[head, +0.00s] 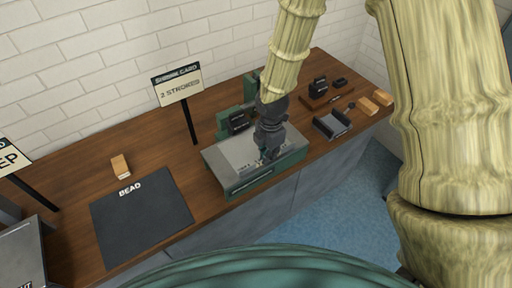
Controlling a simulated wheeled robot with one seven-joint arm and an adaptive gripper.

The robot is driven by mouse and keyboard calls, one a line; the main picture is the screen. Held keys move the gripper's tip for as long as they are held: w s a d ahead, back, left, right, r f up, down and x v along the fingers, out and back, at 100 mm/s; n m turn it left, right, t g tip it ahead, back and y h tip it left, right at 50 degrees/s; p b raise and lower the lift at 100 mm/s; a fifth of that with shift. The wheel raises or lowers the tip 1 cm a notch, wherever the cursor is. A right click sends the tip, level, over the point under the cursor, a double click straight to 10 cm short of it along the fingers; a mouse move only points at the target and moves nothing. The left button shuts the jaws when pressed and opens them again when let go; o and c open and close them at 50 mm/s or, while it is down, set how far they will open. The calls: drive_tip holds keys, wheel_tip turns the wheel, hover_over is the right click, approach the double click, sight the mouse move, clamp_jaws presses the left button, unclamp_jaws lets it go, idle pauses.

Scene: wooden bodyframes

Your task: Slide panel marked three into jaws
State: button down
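A green machine (236,194) stands on the wooden bench, with a flat grey plate (228,161) on its top. Small marks show near the plate's front edge, but I cannot read a three. A black block (238,122) sits on the machine's upright part behind the plate; the jaws themselves are not clear. My gripper (268,157) points down over the right part of the plate, its tips at or just above the surface. It hides part of the machine. I cannot tell whether the fingers are open, shut or holding the plate.
A sign reading "shrink card, 2 strokes" (179,86) stands behind the machine. A black mat marked "bead" (142,220) and a wooden block (120,166) lie left. A grey cradle (332,125), a brown board (325,98) and wooden blocks (368,106) lie right.

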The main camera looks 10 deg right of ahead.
sight(258, 149)
drive_tip(key=shift+w+a+p, duration=0.3)
drive_tip(key=shift+w+a, duration=0.05)
drive_tip(key=shift+w, duration=0.6)
drive_tip(key=shift+w+a+p, duration=0.3)
drive_tip(key=shift+w+p, duration=0.05)
drive_tip(key=shift+w, duration=0.55)
drive_tip(key=shift+w+a+p, duration=0.3)
drive_tip(key=shift+w+a, duration=0.05)
drive_tip(key=shift+w, duration=0.6)
drive_tip(key=c, duration=1.6)
unclamp_jaws()
drive_tip(key=shift+o, duration=0.4)
drive_tip(key=o, duration=0.5)
drive_tip(key=shift+r, duration=0.1)
wheel_tip(258, 149, up, 7)
drive_tip(key=p, duration=0.5)
drive_tip(key=shift+s+d, duration=0.7)
drive_tip(key=shift+s, duration=1.2)
drive_tip(key=shift+s+d, duration=0.65)
drive_tip(key=shift+s, duration=1.2)
drive_tip(key=shift+s+d, duration=0.7)
drive_tip(key=shift+s, duration=1.2)
